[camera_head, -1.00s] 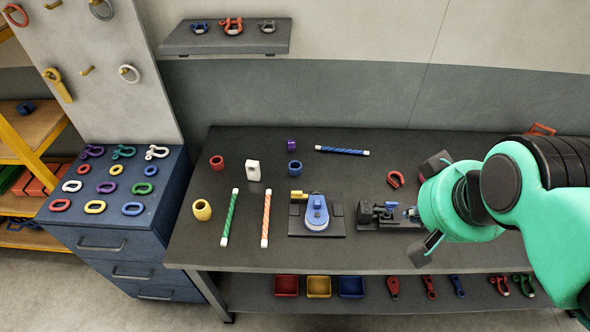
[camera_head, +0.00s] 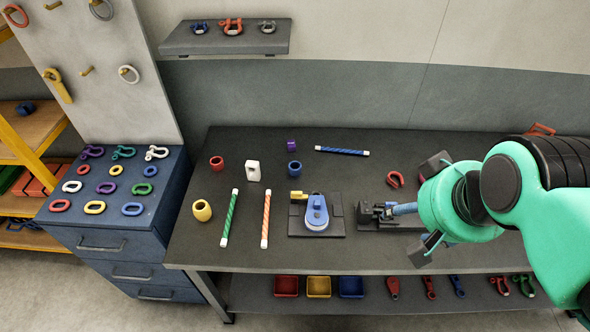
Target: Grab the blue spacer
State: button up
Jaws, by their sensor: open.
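The blue spacer (camera_head: 294,169) is a short hollow cylinder standing on the dark workbench (camera_head: 365,245), right of a white spacer (camera_head: 253,171) and below a small purple piece (camera_head: 291,145). My gripper (camera_head: 430,205) is at the right of the bench, well to the right of the blue spacer. Its two dark fingers are spread wide apart, and it is apart from the spacer. The green wrist hides part of the gripper and the bench behind it.
A dark vise (camera_head: 375,212) with a blue part (camera_head: 404,208) stands beside my gripper. A blue pulley block (camera_head: 317,211) on a plate stands in front of the spacer. A blue striped rod (camera_head: 342,151) lies behind right; red (camera_head: 217,163) and yellow (camera_head: 202,210) spacers stand left.

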jog(key=shift+w+r, duration=0.1)
jog(key=w+a+m+g+p, duration=0.1)
jog(key=w+a+p, duration=0.25)
jog(key=w, duration=1.05)
jog(key=w+a+m+g+p, duration=0.1)
jog(key=w+a+g+p, duration=0.3)
jog(key=w, duration=1.1)
jog(key=w+a+f+p, duration=0.2)
jog(key=w+a+f, duration=0.3)
jog(key=f, duration=0.3)
jog(key=w+a+f+m+p, duration=0.1)
jog(key=w+a+f+p, duration=0.1)
jog(key=w+a+f, duration=0.3)
jog(key=w+a+f+p, duration=0.1)
jog(key=w+a+f, duration=0.4)
jog(key=w+f, duration=0.3)
notch_tip(320, 180, down, 5)
jog(key=shift+w+a+r+g+p, duration=0.15)
jog(key=shift+w+a+g+p, duration=0.15)
jog(key=shift+w+a+p, duration=0.1)
jog(key=shift+s+d, duration=0.1)
jog(key=shift+f+p, duration=0.3)
jog(key=shift+f, duration=4)
